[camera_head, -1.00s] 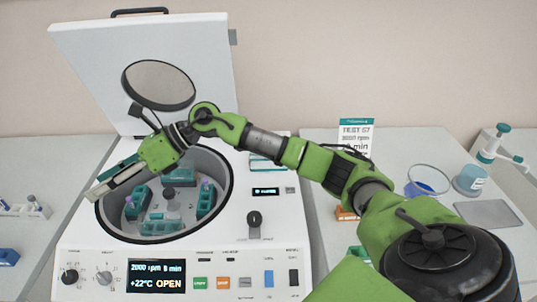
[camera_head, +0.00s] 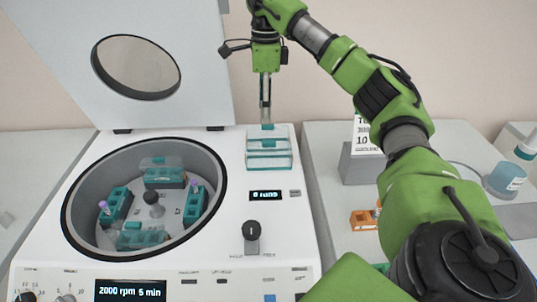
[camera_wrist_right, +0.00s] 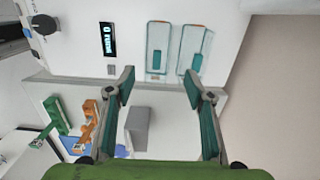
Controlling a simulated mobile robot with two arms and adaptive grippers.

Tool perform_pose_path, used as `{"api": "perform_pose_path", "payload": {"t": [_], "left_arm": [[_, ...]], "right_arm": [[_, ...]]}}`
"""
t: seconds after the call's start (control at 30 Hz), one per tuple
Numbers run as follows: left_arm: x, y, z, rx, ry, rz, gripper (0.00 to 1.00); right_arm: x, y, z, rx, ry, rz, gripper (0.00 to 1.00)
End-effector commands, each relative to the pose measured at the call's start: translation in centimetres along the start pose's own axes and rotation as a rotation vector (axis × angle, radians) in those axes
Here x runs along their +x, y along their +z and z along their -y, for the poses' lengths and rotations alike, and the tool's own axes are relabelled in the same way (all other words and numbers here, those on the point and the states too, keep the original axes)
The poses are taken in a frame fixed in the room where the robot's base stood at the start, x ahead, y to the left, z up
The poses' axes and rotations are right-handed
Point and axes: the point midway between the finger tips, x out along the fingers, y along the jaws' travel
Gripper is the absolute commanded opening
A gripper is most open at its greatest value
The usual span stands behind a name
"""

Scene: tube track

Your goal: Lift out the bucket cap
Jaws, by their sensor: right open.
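Two clear, teal-tinted bucket caps (camera_head: 268,150) lie side by side on the rear right of the centrifuge's top. They also show in the right wrist view, one (camera_wrist_right: 160,47) beside the other (camera_wrist_right: 195,48). In the rotor bowl, the back bucket (camera_head: 163,178) and the front bucket (camera_head: 143,236) have clear teal covers. The left bucket (camera_head: 116,205) and right bucket (camera_head: 195,203) hold purple-capped tubes, with no cover seen. My right gripper (camera_head: 266,118) points down above the two loose caps, open, with nothing between its fingers. My left gripper is out of view.
The centrifuge lid (camera_head: 135,65) stands open behind the bowl. A knob (camera_head: 251,236) sits on the deck right of the bowl. An orange rack (camera_head: 363,219), a grey block (camera_head: 360,165) and a labelled jar (camera_head: 506,178) stand on the right bench.

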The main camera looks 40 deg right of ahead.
Motion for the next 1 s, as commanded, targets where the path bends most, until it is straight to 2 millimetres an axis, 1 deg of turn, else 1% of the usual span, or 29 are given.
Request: {"api": "perform_pose_path", "payload": {"t": [0.03,0.1,0.17,0.23,0.27,0.3,0.43,0.5,0.63,0.73,0.9,1.0], "left_arm": [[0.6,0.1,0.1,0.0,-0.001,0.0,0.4],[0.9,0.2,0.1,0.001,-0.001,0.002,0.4],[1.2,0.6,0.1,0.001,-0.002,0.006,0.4],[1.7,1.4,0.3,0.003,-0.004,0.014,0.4],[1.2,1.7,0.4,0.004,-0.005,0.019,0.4],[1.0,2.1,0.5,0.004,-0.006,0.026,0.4],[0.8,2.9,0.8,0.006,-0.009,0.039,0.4],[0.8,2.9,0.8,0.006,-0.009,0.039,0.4],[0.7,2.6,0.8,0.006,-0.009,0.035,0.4],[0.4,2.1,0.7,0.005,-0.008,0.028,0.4],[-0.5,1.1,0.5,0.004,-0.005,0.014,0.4],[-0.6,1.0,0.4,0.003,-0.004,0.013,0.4]], "right_arm": [[0.4,-0.6,0.0,0.008,0.002,-0.013,0.49],[1.1,-1.0,0.0,0.012,0.005,-0.023,0.49],[2.1,-1.1,0.0,0.012,0.007,-0.026,0.49],[3.6,-1.2,0.0,0.012,0.007,-0.025,0.49],[3.9,-1.2,0.0,0.013,0.007,-0.027,0.49],[4.6,-1.2,0.0,0.012,0.006,-0.027,0.49],[6.8,-1.2,0.0,0.011,0.006,-0.025,0.49],[7.7,-1.2,0.0,0.011,0.005,-0.024,0.49],[8.5,-1.2,0.0,0.012,0.004,-0.021,0.49],[9.3,-1.3,-0.2,0.012,0.006,-0.023,0.49],[11.9,-1.6,-0.5,0.012,0.006,-0.024,0.49],[13.1,-1.5,-0.4,0.013,0.004,-0.023,0.49]]}}
